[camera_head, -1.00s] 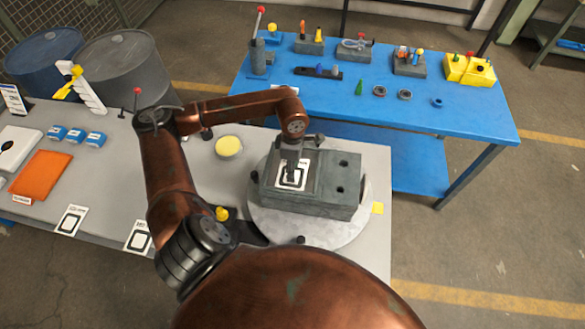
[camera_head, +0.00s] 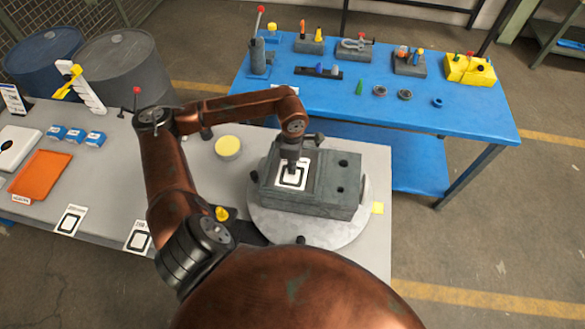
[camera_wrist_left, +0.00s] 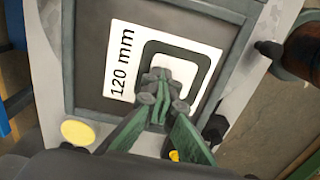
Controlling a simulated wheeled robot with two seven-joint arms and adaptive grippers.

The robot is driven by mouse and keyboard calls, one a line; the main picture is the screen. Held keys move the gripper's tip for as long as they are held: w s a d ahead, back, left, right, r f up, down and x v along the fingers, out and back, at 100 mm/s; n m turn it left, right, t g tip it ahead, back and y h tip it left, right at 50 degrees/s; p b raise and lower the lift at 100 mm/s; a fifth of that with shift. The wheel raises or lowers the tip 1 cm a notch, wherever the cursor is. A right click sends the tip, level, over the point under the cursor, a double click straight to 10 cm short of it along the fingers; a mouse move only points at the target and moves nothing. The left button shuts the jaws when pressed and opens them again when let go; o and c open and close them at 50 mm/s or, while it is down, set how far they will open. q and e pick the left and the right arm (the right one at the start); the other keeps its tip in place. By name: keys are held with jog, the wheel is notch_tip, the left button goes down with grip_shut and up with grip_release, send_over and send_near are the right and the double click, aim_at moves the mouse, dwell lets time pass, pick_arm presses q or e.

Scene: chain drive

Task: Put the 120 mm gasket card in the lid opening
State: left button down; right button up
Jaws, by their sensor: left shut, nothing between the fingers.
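The 120 mm gasket card (camera_head: 292,175) is white with a black rounded square outline. It lies flat inside the recessed lid opening (camera_head: 318,170) of the grey housing, and its "120 mm" print reads clearly in the left wrist view (camera_wrist_left: 122,60). The opening's raised rim (camera_wrist_left: 70,60) surrounds it. My left gripper (camera_head: 291,167) is shut and empty, its fingertips (camera_wrist_left: 160,88) directly over the card's outline; I cannot tell whether they touch it. My right gripper is not in view.
The housing stands on a round pale turntable (camera_head: 320,235). Two other cards (camera_head: 71,220) (camera_head: 139,237) lie near the front table edge. A yellow disc (camera_head: 228,146) lies left of the housing. A blue table (camera_head: 400,110) with fixtures stands behind.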

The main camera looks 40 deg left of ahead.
pick_arm(q)
jog(key=shift+w+a, duration=0.4)
jog(key=shift+w, duration=0.35)
jog(key=c, duration=2.7)
grip_release()
jog(key=shift+s, duration=0.1)
jog(key=o, duration=0.5)
jog(key=shift+c, duration=0.2)
jog(key=shift+r, duration=0.1)
notch_tip(320, 180, up, 12)
